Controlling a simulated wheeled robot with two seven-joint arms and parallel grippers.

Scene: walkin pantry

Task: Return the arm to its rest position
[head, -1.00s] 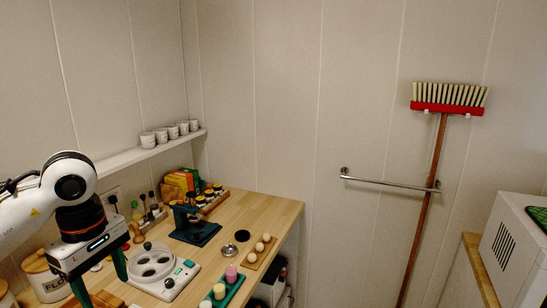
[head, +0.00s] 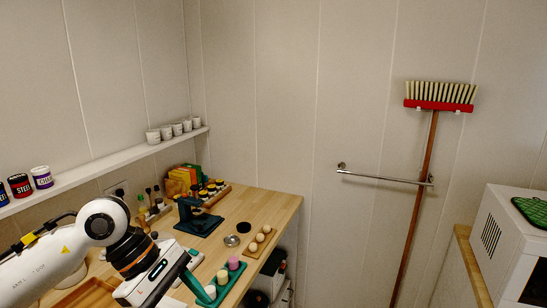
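My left arm comes in from the lower left. Its white and black gripper (head: 190,278) is above the front left part of the wooden counter (head: 277,207). My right gripper is out of view.
On the counter are a dark blue stand (head: 198,222), an egg board (head: 258,243) and a small metal dish (head: 232,240). A wall shelf (head: 100,165) holds cups and tins. A white appliance (head: 500,245) stands at right.

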